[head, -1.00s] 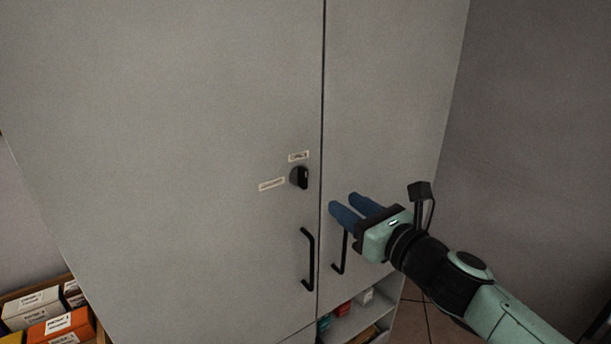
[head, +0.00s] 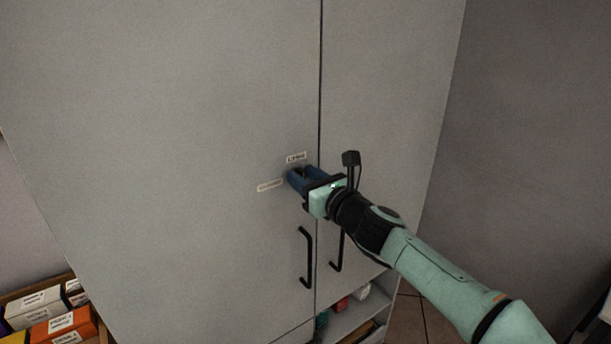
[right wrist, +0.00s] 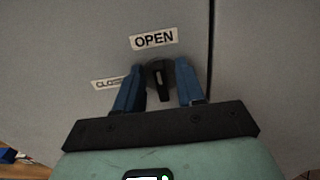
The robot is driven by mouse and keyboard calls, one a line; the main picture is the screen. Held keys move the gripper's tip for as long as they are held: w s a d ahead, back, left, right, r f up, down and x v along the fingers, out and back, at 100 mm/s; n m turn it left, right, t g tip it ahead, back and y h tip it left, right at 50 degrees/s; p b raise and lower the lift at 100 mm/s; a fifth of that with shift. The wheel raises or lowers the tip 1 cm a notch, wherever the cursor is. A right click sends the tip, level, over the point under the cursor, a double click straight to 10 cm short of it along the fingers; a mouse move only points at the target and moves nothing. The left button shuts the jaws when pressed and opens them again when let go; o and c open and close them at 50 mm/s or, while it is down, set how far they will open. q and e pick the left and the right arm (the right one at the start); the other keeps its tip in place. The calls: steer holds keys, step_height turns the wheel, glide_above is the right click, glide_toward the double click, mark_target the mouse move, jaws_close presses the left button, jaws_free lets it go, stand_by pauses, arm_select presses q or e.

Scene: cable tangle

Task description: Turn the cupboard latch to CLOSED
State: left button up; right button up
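The cupboard latch (right wrist: 160,76) is a dark round knob with a raised bar on the left door of the grey cupboard (head: 180,120). In the right wrist view its bar stands about upright, in line with the OPEN label (right wrist: 154,40) above it. The CLOSED label (right wrist: 107,84) is to the left, partly covered by a finger. My right gripper (right wrist: 159,67) is open, with one blue finger on each side of the knob. A gap shows between the fingers and the bar. In the head view the gripper mostly hides the latch. My left gripper is not in view.
Two black door handles (head: 307,258) (head: 337,250) hang below the latch, one on each door. An open shelf (head: 350,318) with small items is below right. Boxes (head: 62,326) stand at the lower left. A bare wall (head: 520,130) is at the right.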

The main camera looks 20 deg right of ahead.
jaws_close()
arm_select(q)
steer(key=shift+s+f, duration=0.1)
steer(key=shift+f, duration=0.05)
arm_select(e)
steer(key=shift+n, duration=0.3)
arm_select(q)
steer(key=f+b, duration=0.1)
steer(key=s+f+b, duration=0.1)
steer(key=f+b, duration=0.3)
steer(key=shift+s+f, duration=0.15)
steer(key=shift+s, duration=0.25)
arm_select(e)
steer(key=n, duration=1.1)
steer(key=a+f+n, duration=0.1)
steer(key=n, duration=0.5)
steer(key=shift+s+f, duration=0.1)
steer(key=shift+s, duration=0.1)
steer(key=shift+n, duration=0.3)
